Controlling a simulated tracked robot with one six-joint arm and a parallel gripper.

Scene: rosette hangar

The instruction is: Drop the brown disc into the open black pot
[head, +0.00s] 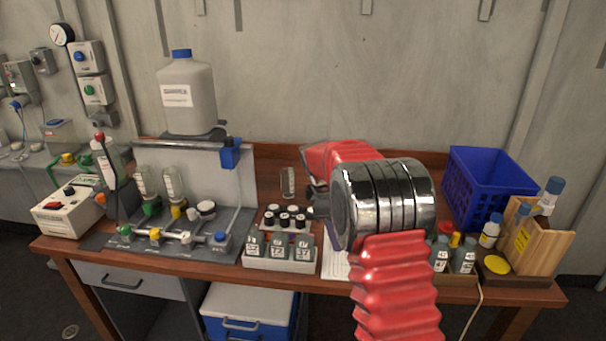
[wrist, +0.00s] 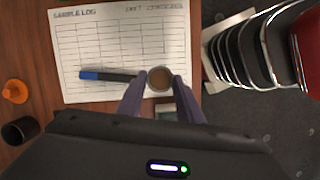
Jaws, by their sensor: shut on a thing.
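In the wrist view the brown disc (wrist: 160,79) sits between the tips of my gripper (wrist: 159,84), which is shut on it. The disc is over the printed sample log sheet (wrist: 85,35); its height above the sheet is hard to tell. The open black pot (wrist: 20,130) is at the left on the wooden bench, well to the left of my gripper, its dark mouth visible. In the head view my arm hides the disc, and I cannot pick out the pot there.
A blue-capped marker (wrist: 108,76) lies on the sheet left of the disc. An orange cone-shaped piece (wrist: 15,91) stands near the pot. In the head view, a vial rack (head: 280,255), a blue crate (head: 490,185) and several bottles crowd the bench around my arm.

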